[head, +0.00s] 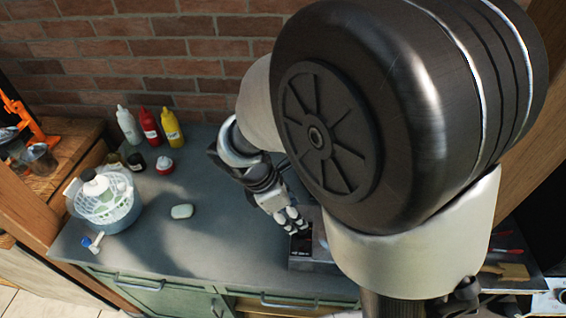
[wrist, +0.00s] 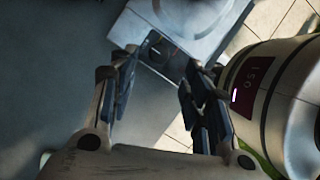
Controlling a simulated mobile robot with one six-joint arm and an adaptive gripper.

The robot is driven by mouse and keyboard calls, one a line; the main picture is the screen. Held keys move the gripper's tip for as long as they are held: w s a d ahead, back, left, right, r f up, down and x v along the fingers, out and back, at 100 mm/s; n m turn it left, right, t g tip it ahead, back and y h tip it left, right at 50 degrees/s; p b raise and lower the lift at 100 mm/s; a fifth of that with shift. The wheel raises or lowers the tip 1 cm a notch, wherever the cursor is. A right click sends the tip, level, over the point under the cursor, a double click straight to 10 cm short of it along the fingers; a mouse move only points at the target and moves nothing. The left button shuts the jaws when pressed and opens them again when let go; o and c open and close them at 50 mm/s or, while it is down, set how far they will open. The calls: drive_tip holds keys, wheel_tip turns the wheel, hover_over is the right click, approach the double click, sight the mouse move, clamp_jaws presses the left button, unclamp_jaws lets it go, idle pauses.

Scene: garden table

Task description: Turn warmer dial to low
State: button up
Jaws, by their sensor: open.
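The warmer (head: 312,265) is a low grey metal box near the front edge of the counter, partly hidden behind my arm in the head view. In the wrist view its pale metal body (wrist: 190,22) is at the top. A dark round dial (wrist: 155,53) shows small and dim on its shaded front panel; its setting cannot be read. My gripper (head: 292,222) is at the warmer in the head view. In the wrist view my gripper (wrist: 161,60) is open, with one finger on each side of the dial. Whether either finger touches it cannot be told.
The grey counter (head: 190,240) has free room left of the warmer. A white soap-like block (head: 182,211), a basin with a basket (head: 120,214) and red (head: 150,127), yellow (head: 171,127) and white (head: 127,125) bottles stand left. A brick wall (head: 150,60) is behind.

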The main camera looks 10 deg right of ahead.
drive_tip(key=b+x, duration=0.2)
drive_tip(key=x, duration=0.5)
drive_tip(key=shift+c, duration=0.5)
drive_tip(key=c, duration=0.9)
